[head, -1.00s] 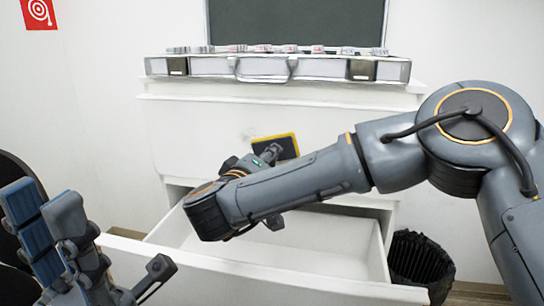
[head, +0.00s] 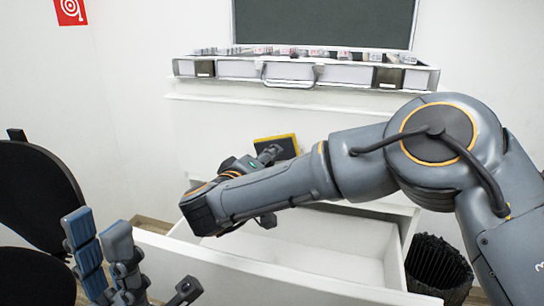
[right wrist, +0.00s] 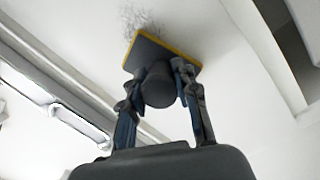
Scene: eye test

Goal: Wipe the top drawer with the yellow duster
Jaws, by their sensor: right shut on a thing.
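The yellow duster (head: 276,146) is a dark pad with a yellow edge. It is at the white front of the cabinet's top drawer (head: 215,130), above an open lower drawer. In the right wrist view my right gripper (right wrist: 158,74) is shut on the duster's thick dark handle, and the pad (right wrist: 160,53) lies at the white surface. I cannot tell whether it touches. A dark scribbled mark (right wrist: 140,22) shows just beyond the pad. My right forearm hides part of the cabinet in the head view. My left gripper (head: 135,258) is open and empty at the lower left.
The lower drawer (head: 340,246) is pulled out under my right arm and looks empty. An open case (head: 340,74) with small items stands on the cabinet. A black bin (head: 438,268) is at the right, a black chair (head: 35,200) at the left.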

